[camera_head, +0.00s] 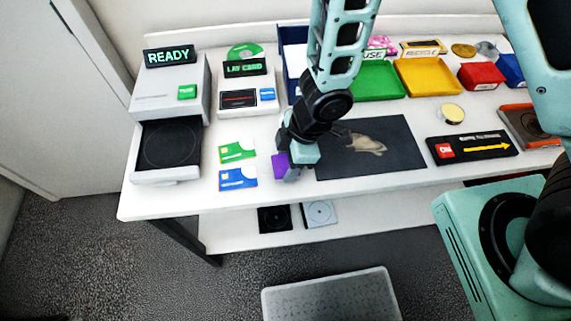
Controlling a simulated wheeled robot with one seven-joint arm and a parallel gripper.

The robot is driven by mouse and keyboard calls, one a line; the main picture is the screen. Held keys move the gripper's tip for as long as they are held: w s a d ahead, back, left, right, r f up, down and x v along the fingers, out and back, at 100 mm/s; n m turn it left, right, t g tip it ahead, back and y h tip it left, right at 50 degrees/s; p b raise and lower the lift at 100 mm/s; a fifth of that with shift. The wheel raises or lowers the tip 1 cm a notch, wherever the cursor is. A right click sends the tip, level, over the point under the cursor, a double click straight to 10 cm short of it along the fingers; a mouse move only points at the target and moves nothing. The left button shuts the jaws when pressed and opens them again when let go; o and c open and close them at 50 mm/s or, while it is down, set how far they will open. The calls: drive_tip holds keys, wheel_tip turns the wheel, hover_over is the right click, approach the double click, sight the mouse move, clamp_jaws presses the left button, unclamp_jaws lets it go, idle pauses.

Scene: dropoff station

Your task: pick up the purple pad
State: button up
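The purple pad (279,165) is at the front of the white table, between the blue and green cards and the dark mat. My gripper (293,170) points down right at it, and its end overlaps the pad in this view. The gripper hides part of the pad. The fingers are too small and covered to tell whether they are open or shut, or whether they touch the pad.
A green card (237,152) and a blue card (238,179) lie left of the pad. A dark mat (385,158) with a tan figure is to the right. A machine with a READY sign (169,57) stands at left. Green (378,82) and yellow trays (428,78) are behind.

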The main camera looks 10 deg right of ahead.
sight(287, 164)
drive_tip(key=shift+r, duration=0.1)
wheel_tip(287, 164, up, 10)
drive_tip(key=p, duration=0.5)
drive_tip(key=shift+o, duration=0.9)
drive_tip(key=shift+c, duration=0.4)
drive_tip(key=shift+d+f, duration=0.1)
drive_tip(key=shift+f, duration=0.1)
